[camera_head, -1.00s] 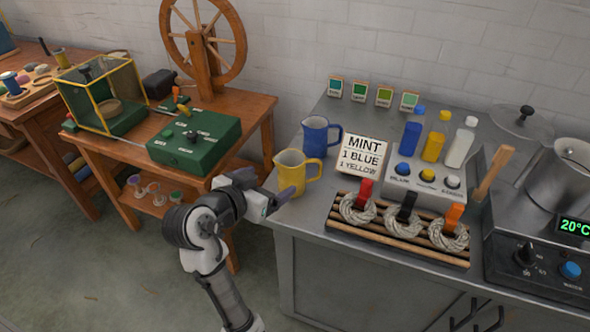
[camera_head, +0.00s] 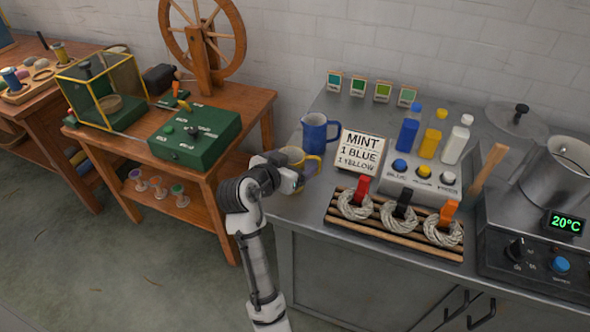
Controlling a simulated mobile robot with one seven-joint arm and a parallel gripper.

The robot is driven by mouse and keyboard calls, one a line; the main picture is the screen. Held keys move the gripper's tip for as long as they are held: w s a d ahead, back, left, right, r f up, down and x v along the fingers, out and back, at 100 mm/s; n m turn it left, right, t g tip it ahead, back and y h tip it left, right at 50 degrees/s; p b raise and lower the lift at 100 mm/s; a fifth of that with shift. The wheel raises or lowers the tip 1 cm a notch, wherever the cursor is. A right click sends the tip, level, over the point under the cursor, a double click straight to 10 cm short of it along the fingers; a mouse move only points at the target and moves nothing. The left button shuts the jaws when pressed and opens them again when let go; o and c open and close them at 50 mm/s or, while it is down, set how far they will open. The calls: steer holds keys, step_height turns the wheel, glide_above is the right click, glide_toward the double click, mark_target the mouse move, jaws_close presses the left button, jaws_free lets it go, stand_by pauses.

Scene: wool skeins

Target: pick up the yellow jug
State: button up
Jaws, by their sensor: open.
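The yellow jug (camera_head: 293,153) stands near the left front edge of the grey metal counter. Its rim and part of its handle show; most of its body is hidden behind my gripper. My gripper (camera_head: 306,177) is at the jug, in front of it in the picture, with its jaws open. The fingers overlap the jug's handle side, and I cannot tell whether they touch it or lie around it.
A blue jug (camera_head: 316,135) stands just behind. A sign (camera_head: 359,151) reading MINT, 1 BLUE, 1 YELLOW is to the right. A wooden slatted rack (camera_head: 377,224) with several skeins lies at the counter front. A wooden table (camera_head: 255,104) is to the left.

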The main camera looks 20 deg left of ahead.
steer(key=c, duration=1.3)
steer(key=shift+o, duration=0.2)
steer(key=shift+r, duration=0.2)
step_height(320, 180, up, 19)
steer(key=b, duration=0.1)
steer(key=shift+s+r, duration=0.15)
steer(key=shift+r, duration=0.05)
